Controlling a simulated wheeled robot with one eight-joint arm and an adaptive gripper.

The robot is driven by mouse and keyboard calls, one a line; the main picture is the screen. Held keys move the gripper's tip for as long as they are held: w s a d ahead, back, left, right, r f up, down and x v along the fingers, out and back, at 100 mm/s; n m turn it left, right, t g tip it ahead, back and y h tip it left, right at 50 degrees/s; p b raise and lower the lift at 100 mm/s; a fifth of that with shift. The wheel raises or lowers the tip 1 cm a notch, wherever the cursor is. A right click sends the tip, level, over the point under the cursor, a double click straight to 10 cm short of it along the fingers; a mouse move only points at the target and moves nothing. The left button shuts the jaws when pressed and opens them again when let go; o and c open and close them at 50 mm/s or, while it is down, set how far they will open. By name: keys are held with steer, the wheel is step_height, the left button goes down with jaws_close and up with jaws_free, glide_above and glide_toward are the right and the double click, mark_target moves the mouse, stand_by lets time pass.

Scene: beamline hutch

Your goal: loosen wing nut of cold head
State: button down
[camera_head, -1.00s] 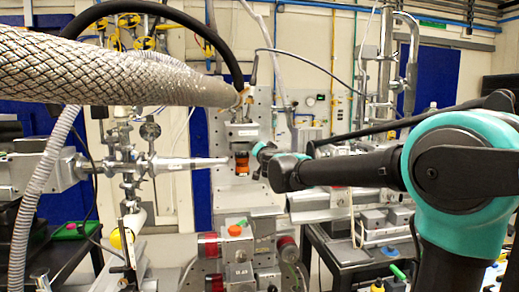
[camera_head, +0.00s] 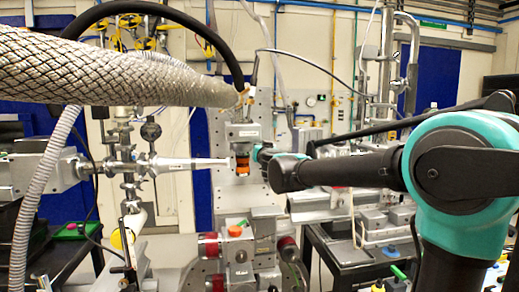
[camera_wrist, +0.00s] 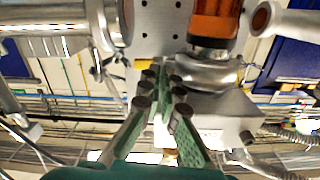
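The cold head (camera_head: 243,133) is a silver block with an orange window section (camera_head: 242,164) below it, left of my arm's end in the head view. In the wrist view the orange section (camera_wrist: 215,20) is at the top, with a silver clamp ring (camera_wrist: 207,72) beneath it. My gripper (camera_wrist: 163,76) has green-padded fingers with dark round joints; its tips are close together, just left of the clamp ring. The wing nut cannot be made out clearly near the fingertips. In the head view my gripper (camera_head: 258,152) is small, beside the cold head, and partly hidden by my wrist.
A tapered silver nozzle (camera_head: 195,163) points at the orange section from the left. A thick braided hose (camera_head: 110,72) crosses above. A perforated upright plate (camera_head: 222,195) stands behind, and a stage with red-ended cylinders (camera_head: 238,250) is below.

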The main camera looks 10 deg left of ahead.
steer(key=c, duration=2)
jaws_free()
steer(key=shift+w, duration=0.1)
steer(key=shift+c, duration=0.2)
steer(key=v, duration=1.2)
steer(key=shift+a, duration=0.1)
